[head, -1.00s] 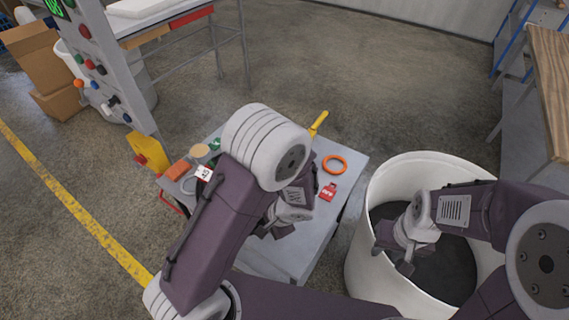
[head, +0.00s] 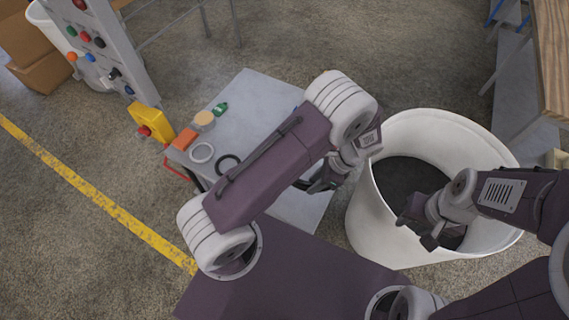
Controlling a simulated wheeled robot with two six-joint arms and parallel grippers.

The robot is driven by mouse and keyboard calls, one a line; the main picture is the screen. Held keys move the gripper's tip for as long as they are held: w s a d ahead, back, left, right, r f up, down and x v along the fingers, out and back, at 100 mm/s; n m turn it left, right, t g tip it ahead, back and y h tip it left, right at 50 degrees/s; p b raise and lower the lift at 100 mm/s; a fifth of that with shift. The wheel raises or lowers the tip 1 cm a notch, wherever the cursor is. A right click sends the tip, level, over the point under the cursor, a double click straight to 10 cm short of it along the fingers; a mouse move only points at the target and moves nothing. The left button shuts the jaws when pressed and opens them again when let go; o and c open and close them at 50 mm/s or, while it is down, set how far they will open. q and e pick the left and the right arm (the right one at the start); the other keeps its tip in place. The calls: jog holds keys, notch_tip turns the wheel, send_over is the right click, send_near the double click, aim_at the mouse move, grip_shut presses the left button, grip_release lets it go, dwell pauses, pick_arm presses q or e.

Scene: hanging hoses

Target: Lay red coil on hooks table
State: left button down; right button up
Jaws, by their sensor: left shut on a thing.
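My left gripper (head: 325,184) is over the right front part of the grey table (head: 245,98), partly hidden by its own arm. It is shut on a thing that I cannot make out. No red coil shows clearly; my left arm covers the table's middle and right side. My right gripper (head: 416,232) looks open, with its fingers apart and nothing visible between them. It is over the white bin (head: 372,222), towards its front left rim.
On the table's left lie a grey ring (head: 202,153), a black ring (head: 228,164), a tan disc (head: 204,118), a green item (head: 221,108) and an orange block (head: 185,139). A wooden table (head: 552,50) is at the right.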

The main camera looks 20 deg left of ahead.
pick_arm(q)
jog(key=a+f, duration=0.1)
jog(key=a, duration=0.1)
jog(key=s+a+f, duration=0.1)
jog(key=a+f, duration=0.1)
jog(key=a, duration=0.1)
jog(key=s+a+f+p, duration=0.1)
jog(key=a, duration=0.1)
jog(key=shift+a+f, duration=0.35)
jog(key=shift+a, duration=0.05)
notch_tip(320, 180, down, 4)
jog(key=shift+r+p, duration=0.25)
jog(key=shift+p, duration=0.2)
jog(key=shift+f, duration=0.3)
jog(key=c, duration=1)
grip_release()
jog(key=shift+r, duration=0.1)
